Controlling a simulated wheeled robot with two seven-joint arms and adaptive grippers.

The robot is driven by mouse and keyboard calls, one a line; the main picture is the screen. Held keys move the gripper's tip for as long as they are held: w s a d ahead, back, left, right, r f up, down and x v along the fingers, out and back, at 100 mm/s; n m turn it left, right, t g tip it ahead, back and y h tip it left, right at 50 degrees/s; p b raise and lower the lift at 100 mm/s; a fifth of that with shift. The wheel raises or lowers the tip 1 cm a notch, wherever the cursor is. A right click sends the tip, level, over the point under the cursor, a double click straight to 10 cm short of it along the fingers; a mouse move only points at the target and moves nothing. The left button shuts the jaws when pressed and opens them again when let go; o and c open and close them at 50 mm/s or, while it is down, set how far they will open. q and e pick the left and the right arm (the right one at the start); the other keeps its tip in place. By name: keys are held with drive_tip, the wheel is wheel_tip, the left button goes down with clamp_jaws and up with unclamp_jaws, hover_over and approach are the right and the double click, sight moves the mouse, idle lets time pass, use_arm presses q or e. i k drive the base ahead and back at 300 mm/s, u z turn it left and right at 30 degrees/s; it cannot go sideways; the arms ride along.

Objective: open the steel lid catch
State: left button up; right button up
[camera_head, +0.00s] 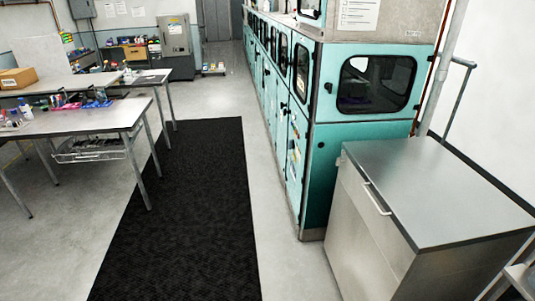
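A steel box (357,240) stands on the floor at the right, in front of the end of the teal machine. Its flat grey lid (440,190) looks closed, lying level on top. A pale bar-shaped handle or catch (377,198) is on the left-facing side, just under the lid's edge. It is too small here to tell whether it is fastened. Neither of my grippers is in view.
The teal machine row (325,165) with windowed doors runs back from the box. A black mat (185,220) covers the open aisle to its left. Cluttered benches (75,122) stand at the left. A grey rail (458,95) and pipe are behind the box.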

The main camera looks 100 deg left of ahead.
sight(339, 159)
drive_tip(key=u, duration=3)
drive_tip(key=i, duration=0.4)
drive_tip(key=u, duration=0.85)
drive_tip(key=i, duration=2.7)
drive_tip(key=z, duration=0.85)
